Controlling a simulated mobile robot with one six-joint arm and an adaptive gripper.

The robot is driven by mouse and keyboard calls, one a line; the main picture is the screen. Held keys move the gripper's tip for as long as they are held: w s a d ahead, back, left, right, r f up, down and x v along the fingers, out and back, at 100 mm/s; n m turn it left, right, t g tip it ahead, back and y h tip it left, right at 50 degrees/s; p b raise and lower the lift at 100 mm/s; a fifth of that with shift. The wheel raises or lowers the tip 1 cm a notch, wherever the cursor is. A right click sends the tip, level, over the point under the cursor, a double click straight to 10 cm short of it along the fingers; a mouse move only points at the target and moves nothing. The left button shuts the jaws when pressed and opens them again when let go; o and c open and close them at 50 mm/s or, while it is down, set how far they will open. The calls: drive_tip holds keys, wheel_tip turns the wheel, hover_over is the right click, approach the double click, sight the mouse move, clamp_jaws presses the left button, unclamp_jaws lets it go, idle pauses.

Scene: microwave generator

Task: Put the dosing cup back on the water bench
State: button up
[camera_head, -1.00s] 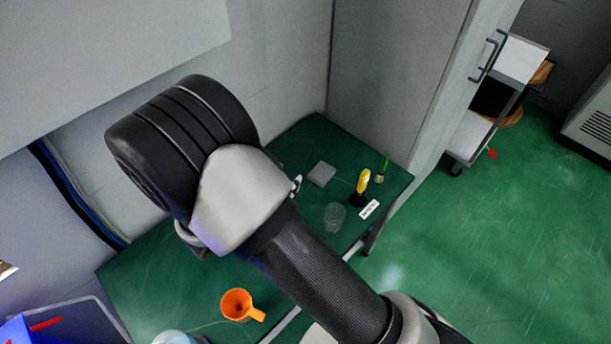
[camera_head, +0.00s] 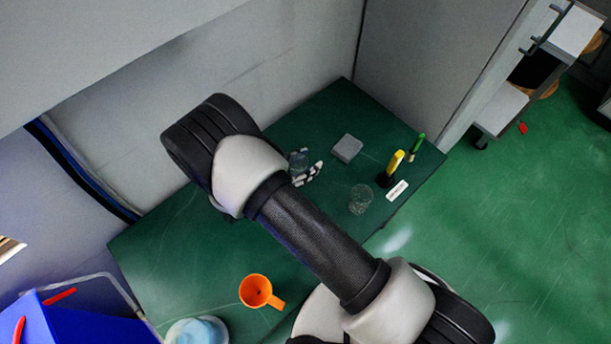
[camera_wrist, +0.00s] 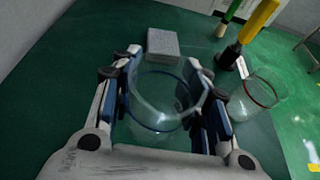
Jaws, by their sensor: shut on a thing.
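A clear, see-through cup, seemingly the dosing cup (camera_wrist: 160,97), stands between the fingers of my gripper (camera_wrist: 165,100) in the wrist view. The fingers are shut on its sides. In the head view, the cup (camera_head: 298,158) shows beside the fingertips of my gripper (camera_head: 308,172), partly behind my arm. The green-topped bench (camera_head: 200,255) lies under them. I cannot tell whether the cup's base touches the bench top.
A clear beaker (camera_head: 360,199) stands to the right of the held cup. A grey block (camera_head: 346,148), a yellow-handled tool (camera_head: 396,163), a green-topped item (camera_head: 417,147) and a white label (camera_head: 397,190) are nearby. An orange funnel-like cup (camera_head: 258,291) is at the front left.

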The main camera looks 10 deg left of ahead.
drive_tip(key=shift+f+b, duration=0.75)
drive_tip(key=shift+f, duration=2.4)
drive_tip(key=shift+f, duration=0.2)
drive_tip(key=o, duration=1.1)
drive_tip(key=shift+r, duration=0.25)
drive_tip(key=p+v, duration=0.2)
drive_tip(key=v, duration=1)
drive_tip(key=shift+f, duration=0.1)
